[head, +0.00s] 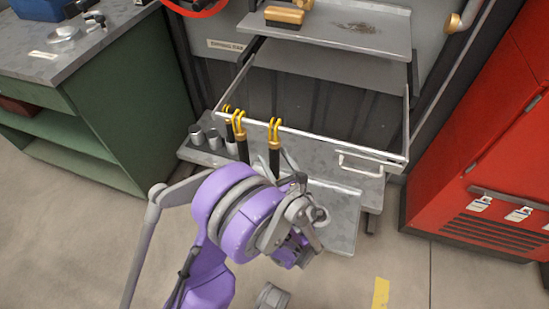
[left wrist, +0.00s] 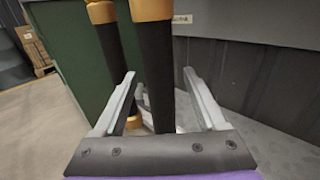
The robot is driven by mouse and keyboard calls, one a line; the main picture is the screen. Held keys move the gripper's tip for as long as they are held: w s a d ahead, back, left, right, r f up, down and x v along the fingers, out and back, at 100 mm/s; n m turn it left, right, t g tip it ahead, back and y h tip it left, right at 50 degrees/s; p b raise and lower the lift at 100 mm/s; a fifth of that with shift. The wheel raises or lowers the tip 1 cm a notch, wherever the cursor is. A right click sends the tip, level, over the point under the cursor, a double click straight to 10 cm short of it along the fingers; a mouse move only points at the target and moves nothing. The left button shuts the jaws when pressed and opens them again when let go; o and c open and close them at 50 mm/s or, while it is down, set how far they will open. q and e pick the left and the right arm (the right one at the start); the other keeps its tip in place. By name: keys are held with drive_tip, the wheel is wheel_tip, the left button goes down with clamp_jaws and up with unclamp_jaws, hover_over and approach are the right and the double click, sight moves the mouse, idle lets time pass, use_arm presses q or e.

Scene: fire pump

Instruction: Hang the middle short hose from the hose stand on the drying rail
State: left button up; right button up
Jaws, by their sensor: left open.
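My left gripper (head: 286,178) is at the right hose, largely hidden behind my purple wrist. In the left wrist view its open jaws (left wrist: 162,100) stand on either side of a black hose (left wrist: 155,65) with a gold top. Another hose (left wrist: 112,45) is just left, outside the jaws. I cannot clearly pick out the hose stand.
Grey cylinders (head: 213,138) stand on the shelf left of the hoses. A white handle (head: 372,165) sits on the right. A green workbench (head: 140,110) stands at the left and a red cabinet (head: 475,140) at the right. The floor in front is mostly clear.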

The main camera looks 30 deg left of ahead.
use_arm(q)
drive_tip(key=p+v, duration=0.1)
drive_tip(key=v, duration=0.9)
drive_tip(key=shift+s+d, duration=0.3)
